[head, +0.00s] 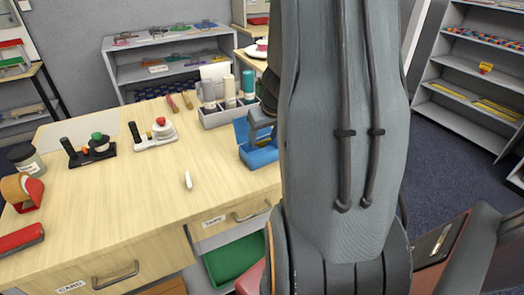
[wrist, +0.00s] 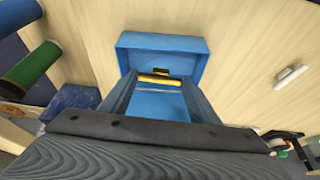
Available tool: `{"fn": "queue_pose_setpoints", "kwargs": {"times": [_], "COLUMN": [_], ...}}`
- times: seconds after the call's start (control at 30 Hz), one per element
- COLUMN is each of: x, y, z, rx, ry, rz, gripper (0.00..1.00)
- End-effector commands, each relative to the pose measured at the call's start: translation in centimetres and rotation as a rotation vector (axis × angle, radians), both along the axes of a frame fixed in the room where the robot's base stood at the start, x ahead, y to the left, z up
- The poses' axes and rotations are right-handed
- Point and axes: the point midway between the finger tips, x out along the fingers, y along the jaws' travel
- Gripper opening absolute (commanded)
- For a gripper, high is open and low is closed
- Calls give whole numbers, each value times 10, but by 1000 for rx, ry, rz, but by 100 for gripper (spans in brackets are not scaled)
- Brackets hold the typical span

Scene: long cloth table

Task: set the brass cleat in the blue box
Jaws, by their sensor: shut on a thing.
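The blue box (head: 259,157) stands open on the wooden table, left of my arm in the head view. In the wrist view the blue box (wrist: 162,41) lies straight ahead, with its inside partly hidden by my fingers. My gripper (wrist: 160,80) is shut on the brass cleat (wrist: 155,78), a short yellow bar held crosswise between the fingertips. The cleat appears over the box's opening; I cannot tell whether it touches the floor of the box.
A small white object (head: 188,180) lies on the clear middle of the table. A grey holder with upright cylinders (head: 230,112) stands behind the box.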

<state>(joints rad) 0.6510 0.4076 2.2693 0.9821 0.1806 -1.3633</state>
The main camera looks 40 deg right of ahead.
Motion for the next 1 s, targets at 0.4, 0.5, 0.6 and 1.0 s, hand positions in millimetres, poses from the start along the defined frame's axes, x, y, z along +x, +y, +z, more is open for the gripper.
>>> {"fn": "queue_pose_setpoints", "kwargs": {"times": [0.4,0.5,0.6,1.0], "x": [0,0,0,0], "y": [0,0,0,0], "z": [-41,-40,-39,-42], "rx": [1,0,0,0], "ry": [1,0,0,0], "rz": [-2,0,-1,-1], "gripper": [34,34,34,74]}}
